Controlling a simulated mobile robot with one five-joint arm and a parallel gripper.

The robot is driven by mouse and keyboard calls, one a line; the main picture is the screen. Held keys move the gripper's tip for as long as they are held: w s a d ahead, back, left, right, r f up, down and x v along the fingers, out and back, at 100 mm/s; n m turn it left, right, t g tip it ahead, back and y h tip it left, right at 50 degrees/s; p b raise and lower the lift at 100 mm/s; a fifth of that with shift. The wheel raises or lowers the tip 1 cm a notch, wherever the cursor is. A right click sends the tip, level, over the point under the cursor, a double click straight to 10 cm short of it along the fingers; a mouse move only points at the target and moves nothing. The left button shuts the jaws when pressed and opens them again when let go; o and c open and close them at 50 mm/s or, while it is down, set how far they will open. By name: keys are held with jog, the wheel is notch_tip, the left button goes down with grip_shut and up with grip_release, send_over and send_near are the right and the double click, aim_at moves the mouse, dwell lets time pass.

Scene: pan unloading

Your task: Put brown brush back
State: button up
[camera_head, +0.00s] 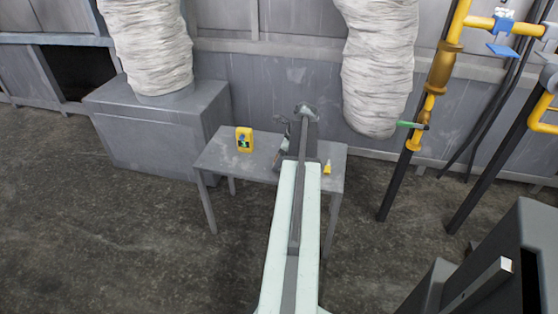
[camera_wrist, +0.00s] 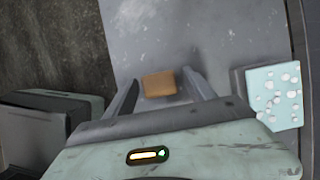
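In the wrist view, a small brown block-shaped thing (camera_wrist: 159,84), which looks like the brown brush, lies over the grey tabletop. My gripper (camera_wrist: 160,75) is open, with one finger on each side of it. Narrow gaps show between the fingers and the brown thing, so I see no firm contact. I cannot tell its height relative to the fingertips. In the head view my arm reaches over the small grey table (camera_head: 215,158) and hides part of its top. The brown brush cannot be made out there.
A yellow device (camera_head: 244,139) stands on the table's left part. A small yellow thing (camera_head: 327,167) is near its right edge. A grey box (camera_head: 160,120) with a wrapped pipe stands behind left. Yellow pipes (camera_head: 436,82) rise at the right. The floor at left is clear.

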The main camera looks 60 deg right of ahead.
jog(key=p+v, duration=1.1)
jog(key=v, duration=0.1)
jog(key=shift+r, duration=0.2)
jog(key=w+a+n+g, duration=0.1)
jog(key=w+a+n, duration=0.45)
jog(key=a, duration=0.45)
jog(key=w+a+f+n+g, duration=0.1)
jog(key=w+a+n, duration=0.4)
jog(key=w+a, duration=0.3)
jog(key=w+a+n+g, duration=0.1)
jog(key=w+a+n, duration=0.45)
jog(key=a, duration=0.55)
jog(key=w+a+n+g+h, duration=0.1)
jog(key=a+n, duration=1.5)
jog(key=a, duration=1.5)
jog(key=shift+f, duration=0.45)
jog(key=shift+w, duration=0.1)
